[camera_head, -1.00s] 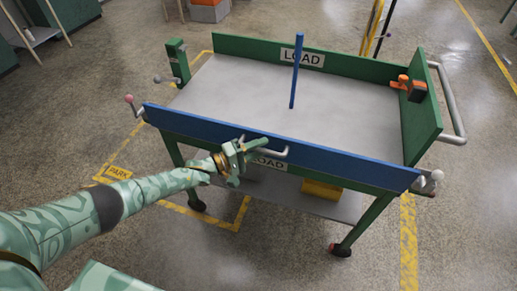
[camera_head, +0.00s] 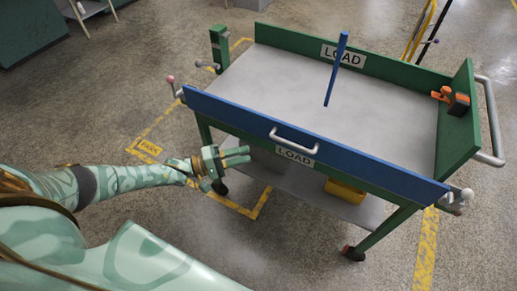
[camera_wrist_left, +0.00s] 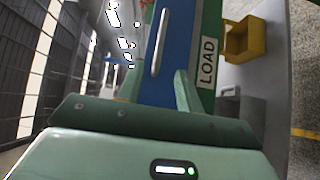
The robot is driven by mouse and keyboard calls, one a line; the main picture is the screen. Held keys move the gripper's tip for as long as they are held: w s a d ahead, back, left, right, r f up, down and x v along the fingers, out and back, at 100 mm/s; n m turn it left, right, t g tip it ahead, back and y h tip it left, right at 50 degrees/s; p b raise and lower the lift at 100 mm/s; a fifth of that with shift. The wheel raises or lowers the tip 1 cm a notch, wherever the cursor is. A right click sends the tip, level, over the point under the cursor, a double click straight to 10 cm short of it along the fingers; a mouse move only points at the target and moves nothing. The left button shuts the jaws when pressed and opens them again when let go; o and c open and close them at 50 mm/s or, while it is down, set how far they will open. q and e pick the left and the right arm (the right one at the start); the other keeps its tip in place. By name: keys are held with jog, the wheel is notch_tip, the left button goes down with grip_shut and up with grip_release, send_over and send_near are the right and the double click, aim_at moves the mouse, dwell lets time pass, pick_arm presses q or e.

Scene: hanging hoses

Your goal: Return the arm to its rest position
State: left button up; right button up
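My left arm (camera_head: 110,181) comes in from the left in the head view. My left gripper (camera_head: 243,156) is in front of the cart's blue side panel, below and left of its metal handle (camera_head: 294,139), and apart from it. In the left wrist view, its two green fingers (camera_wrist_left: 160,90) stand apart with nothing between them, so it is open and empty. The blue panel (camera_wrist_left: 165,75) and the handle (camera_wrist_left: 159,42) show beyond the fingers. The panel stands upright along the near side of the cart. My right gripper is not in view.
The green cart has a grey top (camera_head: 290,85) with a blue rod (camera_head: 336,70) above it. An orange-and-black clamp (camera_head: 451,98) sits at its right end. A yellow bin (camera_head: 345,191) is on the lower shelf. Floor left of the cart is clear.

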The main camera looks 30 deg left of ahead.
pick_arm(q)
jog(key=shift+s+a, duration=0.35)
jog(key=shift+a, duration=0.05)
jog(key=a+f+m+g+y, duration=0.1)
jog(key=a+f+m+y, duration=0.4)
jog(key=f, duration=0.3)
jog(key=a+f+m+g+y, duration=0.1)
jog(key=a+f+m+y, duration=0.1)
jog(key=f+m+y, duration=0.5)
jog(key=s+a+f+m+g+y, duration=0.1)
jog(key=s+f+m+g, duration=0.15)
jog(key=s+f, duration=0.95)
jog(key=s+d+f+n+g, duration=0.1)
jog(key=s+d+f+g, duration=0.1)
jog(key=s, duration=0.9)
jog(key=s+d+f+g, duration=0.3)
jog(key=s+d, duration=0.2)
jog(key=s, duration=0.5)
jog(key=s+d+f+n+g, duration=0.1)
jog(key=s+d+f+g, duration=0.1)
jog(key=s, duration=0.9)
jog(key=shift+s+d+f+n, duration=0.15)
jog(key=shift+s+d+n, duration=0.2)
jog(key=shift+d, duration=0.3)
